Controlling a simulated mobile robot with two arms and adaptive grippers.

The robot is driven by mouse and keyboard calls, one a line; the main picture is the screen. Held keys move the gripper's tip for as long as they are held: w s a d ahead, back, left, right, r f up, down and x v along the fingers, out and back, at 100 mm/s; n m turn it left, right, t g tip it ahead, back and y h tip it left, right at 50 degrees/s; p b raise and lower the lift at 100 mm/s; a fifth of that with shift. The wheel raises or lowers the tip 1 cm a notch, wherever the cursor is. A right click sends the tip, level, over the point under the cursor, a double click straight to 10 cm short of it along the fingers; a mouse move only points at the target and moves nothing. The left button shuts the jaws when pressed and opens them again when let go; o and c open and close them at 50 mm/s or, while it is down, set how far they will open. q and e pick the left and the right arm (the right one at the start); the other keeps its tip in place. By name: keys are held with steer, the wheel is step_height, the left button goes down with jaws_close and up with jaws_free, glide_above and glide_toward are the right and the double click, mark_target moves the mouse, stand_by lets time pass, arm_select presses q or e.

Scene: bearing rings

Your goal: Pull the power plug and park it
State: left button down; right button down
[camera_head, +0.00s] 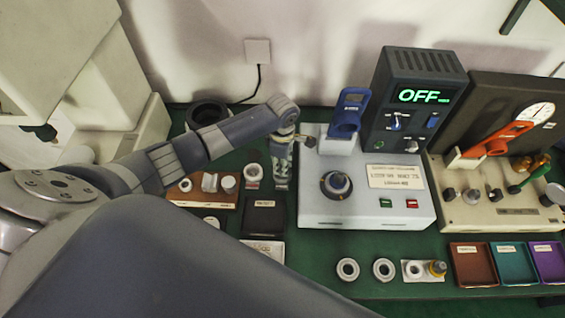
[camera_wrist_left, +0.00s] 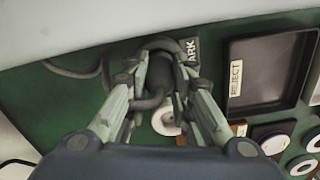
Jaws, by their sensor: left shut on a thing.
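My left gripper (camera_head: 282,172) points down at the left side of the white machine (camera_head: 315,200). In the left wrist view its fingers (camera_wrist_left: 163,72) are shut on a dark, roughly cylindrical plug (camera_wrist_left: 160,80). A dark cord loop shows around the plug, and a thin cable curves off to the left. A label (camera_wrist_left: 192,50) reading "ARK", its first letter hidden, lies beside the right fingertip. I cannot tell whether the plug touches the surface below. A small grey fitting (camera_head: 308,141) sticks out from the machine's left side. My right gripper is not in view.
A dark display unit (camera_head: 420,97) reads OFF. A black tray (camera_wrist_left: 236,108) labelled REJECT lies right of the gripper. A wooden holder (camera_head: 188,196) with rings stands left of it. Loose rings (camera_head: 348,270) and coloured trays (camera_head: 471,264) lie in front. A wall outlet (camera_head: 257,51) has a black cable.

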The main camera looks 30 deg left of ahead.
arm_select(q)
steer(key=shift+f, duration=0.6)
steer(key=c, duration=1.7)
jaws_free()
steer(key=shift+r, duration=0.15)
step_height(320, 180, up, 3)
steer(key=p, duration=0.3)
step_height(320, 180, up, 2)
steer(key=shift+r+p, duration=0.2)
steer(key=shift+p, duration=1)
steer(key=shift+r, duration=2.75)
